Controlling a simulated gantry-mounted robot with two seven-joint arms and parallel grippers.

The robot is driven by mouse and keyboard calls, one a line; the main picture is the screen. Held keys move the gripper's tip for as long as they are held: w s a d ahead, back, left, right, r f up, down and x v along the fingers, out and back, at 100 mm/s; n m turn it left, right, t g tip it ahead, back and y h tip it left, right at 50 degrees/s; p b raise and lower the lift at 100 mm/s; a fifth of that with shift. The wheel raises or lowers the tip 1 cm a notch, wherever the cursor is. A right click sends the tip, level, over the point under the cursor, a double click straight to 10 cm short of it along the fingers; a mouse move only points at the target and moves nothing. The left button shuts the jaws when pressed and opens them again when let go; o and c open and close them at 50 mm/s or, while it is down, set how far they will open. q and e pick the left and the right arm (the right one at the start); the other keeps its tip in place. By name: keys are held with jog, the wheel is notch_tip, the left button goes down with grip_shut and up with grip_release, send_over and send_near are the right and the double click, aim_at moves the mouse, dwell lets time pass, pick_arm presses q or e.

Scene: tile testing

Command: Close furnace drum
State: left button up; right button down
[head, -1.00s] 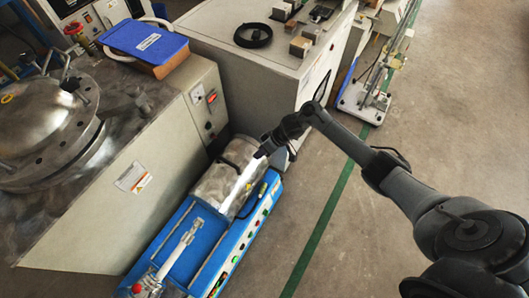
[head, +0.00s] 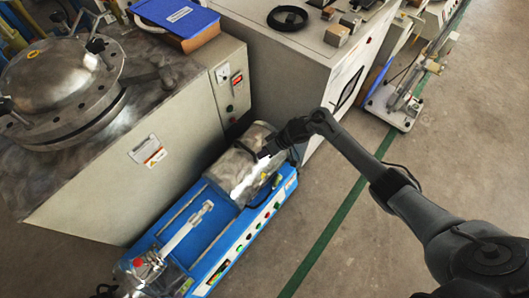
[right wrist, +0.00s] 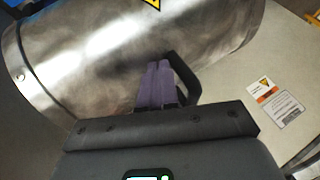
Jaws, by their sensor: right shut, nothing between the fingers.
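The furnace drum (head: 232,165) is a shiny metal cylinder on the right end of a blue bench machine (head: 222,240). I cannot tell how far its cover is open. My right gripper (head: 264,155) is at the drum's right front side, partly dark against it. In the right wrist view, the drum (right wrist: 95,60) fills the upper left, with part of a yellow warning triangle on top. The purple fingers of my right gripper (right wrist: 158,72) are shut and empty, in front of the drum's surface. A black handle (right wrist: 185,75) is just right of the fingertips; contact is unclear.
A large cabinet (head: 290,55) stands behind the drum. A grey furnace housing (head: 120,180) with a round metal lid (head: 65,75) stands at left. A metal arm with a clamp (head: 190,225) lies along the blue machine. The floor (head: 380,240) at right is free.

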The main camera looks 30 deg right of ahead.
aim_at(235, 179)
jog(key=shift+s+a+r+p, duration=0.2)
jog(key=shift+a+p, duration=0.25)
jog(key=shift+p, duration=0.15)
jog(key=a+p, duration=0.1)
jog(key=s+a+p, duration=0.1)
jog(key=a+p, duration=0.1)
jog(key=a+r+p, duration=0.1)
jog(key=shift+s+a+p, duration=0.25)
jog(key=shift+a+p, duration=0.05)
jog(key=a+p, duration=0.1)
jog(key=s+a+p, duration=0.1)
jog(key=a, duration=0.1)
jog(key=a+p, duration=0.1)
jog(key=a, duration=0.1)
jog(key=shift+s+a, duration=0.2)
jog(key=shift+s, duration=0.15)
jog(key=s+a+p, duration=0.2)
jog(key=a, duration=0.6)
jog(key=s+a+f+p, duration=0.1)
jog(key=s+a+p, duration=0.1)
jog(key=a, duration=0.5)
jog(key=shift+s+a+f+p, duration=0.2)
jog(key=shift+s+a+p, duration=0.15)
jog(key=shift+s+p, duration=0.1)
